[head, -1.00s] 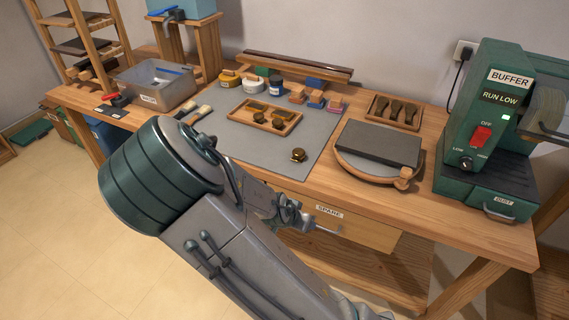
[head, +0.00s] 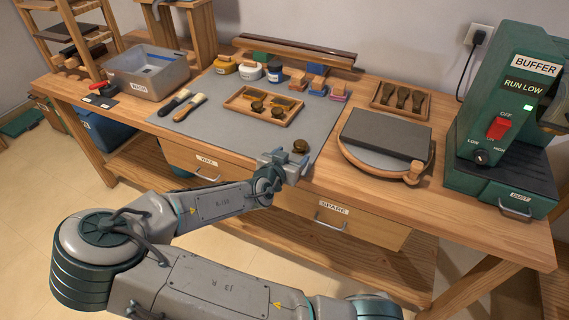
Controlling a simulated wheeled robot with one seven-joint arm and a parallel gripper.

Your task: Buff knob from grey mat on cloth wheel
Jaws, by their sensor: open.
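A brass-brown knob (head: 301,146) sits alone near the front right of the grey mat (head: 215,122). My gripper (head: 287,160) is at the mat's front edge, just left of and in front of the knob, and its jaws are open and apparently empty. The gap between fingers and knob is hard to judge. The green buffer (head: 505,120) stands at the right end of the bench, with a red switch and a lit green lamp. Its cloth wheel (head: 556,110) shows only in part at the right picture edge.
A wooden tray (head: 240,104) with several knobs lies on the mat. A dark slab (head: 385,134) on a round board stands between mat and buffer. Behind it is a tray with dark pieces (head: 402,98).

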